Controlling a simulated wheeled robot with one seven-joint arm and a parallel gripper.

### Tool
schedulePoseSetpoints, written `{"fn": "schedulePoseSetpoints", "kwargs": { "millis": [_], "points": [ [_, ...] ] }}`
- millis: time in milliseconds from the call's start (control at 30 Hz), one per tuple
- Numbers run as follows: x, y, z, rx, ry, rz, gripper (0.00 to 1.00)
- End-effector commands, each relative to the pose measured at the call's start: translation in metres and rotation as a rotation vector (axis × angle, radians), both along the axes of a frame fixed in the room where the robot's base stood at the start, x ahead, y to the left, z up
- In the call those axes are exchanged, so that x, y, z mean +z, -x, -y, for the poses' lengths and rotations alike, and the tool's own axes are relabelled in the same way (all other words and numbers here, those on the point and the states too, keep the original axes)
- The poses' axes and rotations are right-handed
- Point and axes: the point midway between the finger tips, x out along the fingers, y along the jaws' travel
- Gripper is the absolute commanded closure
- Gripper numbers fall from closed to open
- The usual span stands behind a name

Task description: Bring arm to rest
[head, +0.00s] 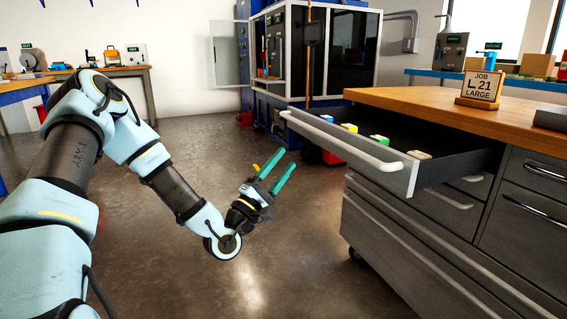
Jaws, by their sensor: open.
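My gripper (277,172) is in the middle of the head view, held in the air over the bare floor. My arm reaches from the lower left, bends at a high elbow, and comes down to the wrist. The gripper is to the left of an open drawer (345,153) and apart from it.
The drawer sticks out of a grey wood-topped cabinet (455,262) on the right and holds several small coloured items. A job sign (482,88) stands on top. A blue-framed machine (338,55) stands behind. The floor (290,255) below the gripper is clear.

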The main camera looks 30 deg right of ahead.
Motion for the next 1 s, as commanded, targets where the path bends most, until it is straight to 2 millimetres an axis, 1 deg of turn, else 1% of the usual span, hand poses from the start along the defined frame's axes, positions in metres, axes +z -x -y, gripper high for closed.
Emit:
{"fn": "schedulePoseSetpoints", "kwargs": {
  "millis": [233, 333, 367, 467, 500, 567, 600, 667, 700, 767, 800, 867, 900, 967, 1000],
  "points": [
    [0.000, 0.000, 0.001, 0.001, -0.008, 0.004, 0.50],
    [-0.007, -0.002, 0.004, 0.015, -0.092, 0.035, 0.50],
    [-0.012, -0.003, 0.005, 0.022, -0.140, 0.054, 0.50],
    [-0.037, -0.012, 0.006, 0.062, -0.389, 0.144, 0.50],
    [-0.050, -0.018, 0.002, 0.083, -0.516, 0.188, 0.50],
    [-0.071, -0.028, -0.011, 0.112, -0.718, 0.253, 0.50],
    [-0.084, -0.036, -0.024, 0.129, -0.852, 0.291, 0.50],
    [-0.101, -0.047, -0.049, 0.150, -1.046, 0.340, 0.50],
    [-0.110, -0.053, -0.068, 0.157, -1.172, 0.364, 0.50],
    [-0.119, -0.060, -0.101, 0.163, -1.352, 0.387, 0.50],
    [-0.123, -0.063, -0.126, 0.161, -1.467, 0.394, 0.50],
    [-0.126, -0.064, -0.163, 0.147, -1.628, 0.390, 0.50],
    [-0.125, -0.061, -0.189, 0.132, -1.727, 0.377, 0.50],
    [-0.122, -0.054, -0.226, 0.099, -1.858, 0.345, 0.50],
    [-0.118, -0.045, -0.248, 0.070, -1.931, 0.318, 0.50]
  ]
}}
